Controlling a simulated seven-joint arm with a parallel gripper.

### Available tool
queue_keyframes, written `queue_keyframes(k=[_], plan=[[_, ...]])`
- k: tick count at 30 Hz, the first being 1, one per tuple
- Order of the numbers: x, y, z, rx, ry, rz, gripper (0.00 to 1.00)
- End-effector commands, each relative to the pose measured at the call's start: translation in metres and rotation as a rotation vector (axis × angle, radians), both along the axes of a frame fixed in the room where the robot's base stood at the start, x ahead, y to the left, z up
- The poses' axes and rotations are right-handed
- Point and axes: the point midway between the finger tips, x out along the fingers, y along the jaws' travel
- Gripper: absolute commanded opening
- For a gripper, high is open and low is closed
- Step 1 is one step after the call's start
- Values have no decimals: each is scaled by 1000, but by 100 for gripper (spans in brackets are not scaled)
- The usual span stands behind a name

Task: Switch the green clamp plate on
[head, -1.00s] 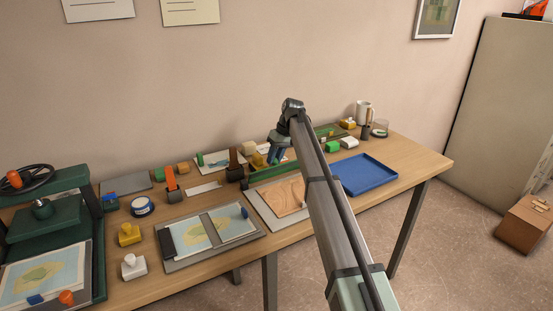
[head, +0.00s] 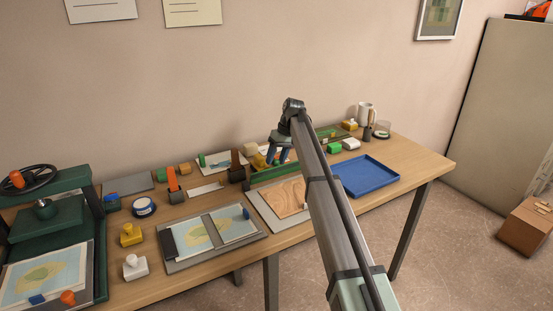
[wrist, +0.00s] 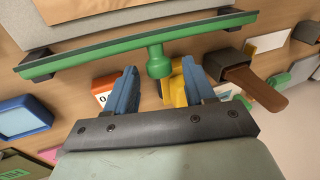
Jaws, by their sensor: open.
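The green clamp plate is a long green bar with dark ends, lying on the desk in the head view (head: 270,176). In the wrist view the bar (wrist: 90,58) runs across the upper part, and a short green knob (wrist: 158,64) sticks out from its middle. My gripper (wrist: 160,76) is open, its two blue fingers on either side of the knob's end, with gaps visible. I cannot tell how deep the knob sits between them. In the head view my gripper (head: 279,156) is pointed down just behind the bar.
A yellow object (wrist: 176,90) lies behind the knob, close to the right finger. A dark block with a brown lever (wrist: 255,88) is to the right in the wrist view. In the head view, a wooden board (head: 287,198) is in front and a blue tray (head: 365,177) is right.

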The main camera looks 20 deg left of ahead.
Motion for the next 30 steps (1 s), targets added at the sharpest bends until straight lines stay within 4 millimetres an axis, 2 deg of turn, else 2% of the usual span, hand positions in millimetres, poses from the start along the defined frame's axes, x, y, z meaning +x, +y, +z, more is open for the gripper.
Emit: queue_keyframes(k=[5,18,24,30], plan=[[4,-5,19,1,-1,0,54],[19,-26,98,1,-2,-1,54],[22,-33,120,1,0,-1,54],[23,-36,129,0,0,-1,54]])
